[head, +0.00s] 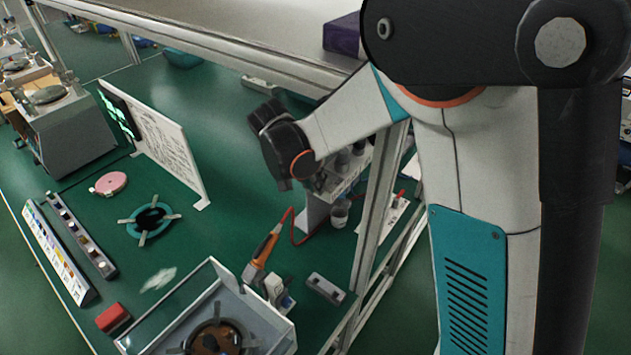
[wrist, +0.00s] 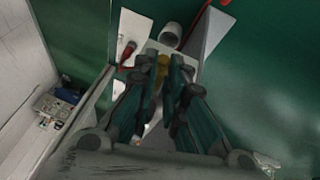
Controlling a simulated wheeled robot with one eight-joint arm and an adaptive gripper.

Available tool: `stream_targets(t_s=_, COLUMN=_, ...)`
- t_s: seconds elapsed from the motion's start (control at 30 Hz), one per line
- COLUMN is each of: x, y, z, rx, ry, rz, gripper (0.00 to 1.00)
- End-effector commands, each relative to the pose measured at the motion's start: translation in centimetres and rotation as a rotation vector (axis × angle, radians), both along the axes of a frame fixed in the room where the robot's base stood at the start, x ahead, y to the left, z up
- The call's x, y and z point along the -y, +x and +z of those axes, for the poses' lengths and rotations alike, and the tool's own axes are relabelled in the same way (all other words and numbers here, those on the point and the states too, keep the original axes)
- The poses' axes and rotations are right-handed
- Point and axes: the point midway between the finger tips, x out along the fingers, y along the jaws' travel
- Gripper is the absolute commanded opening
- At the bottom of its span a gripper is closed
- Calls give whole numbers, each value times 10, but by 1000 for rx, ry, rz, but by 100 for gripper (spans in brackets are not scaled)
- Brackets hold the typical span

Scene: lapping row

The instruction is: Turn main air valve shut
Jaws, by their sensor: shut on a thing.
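In the wrist view my gripper (wrist: 163,75) points at a pale panel, its two dark green fingers close together with a small yellow piece (wrist: 161,85) between them. The gripper is shut on this yellow piece, which appears to be the handle of the main air valve. The fingers cover most of it, so its exact angle cannot be told. In the head view my wrist reaches down to a grey stand (head: 317,213) under the shelf. There the fingers and valve are mostly hidden or too small to make out.
A red hose (head: 308,229) runs to an orange tool (head: 263,249). A metal frame post (head: 376,205) is close on the right. A white board (head: 168,150) stands left.

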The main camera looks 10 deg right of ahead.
Motion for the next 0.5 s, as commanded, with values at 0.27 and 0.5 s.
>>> stream_targets(t_s=0.27, x=2, y=-2, z=0, rx=1, ry=0, rz=33, gripper=0)
stream_targets(t_s=0.5, x=8, y=-6, z=0, rx=1, ry=0, rz=166, gripper=0)
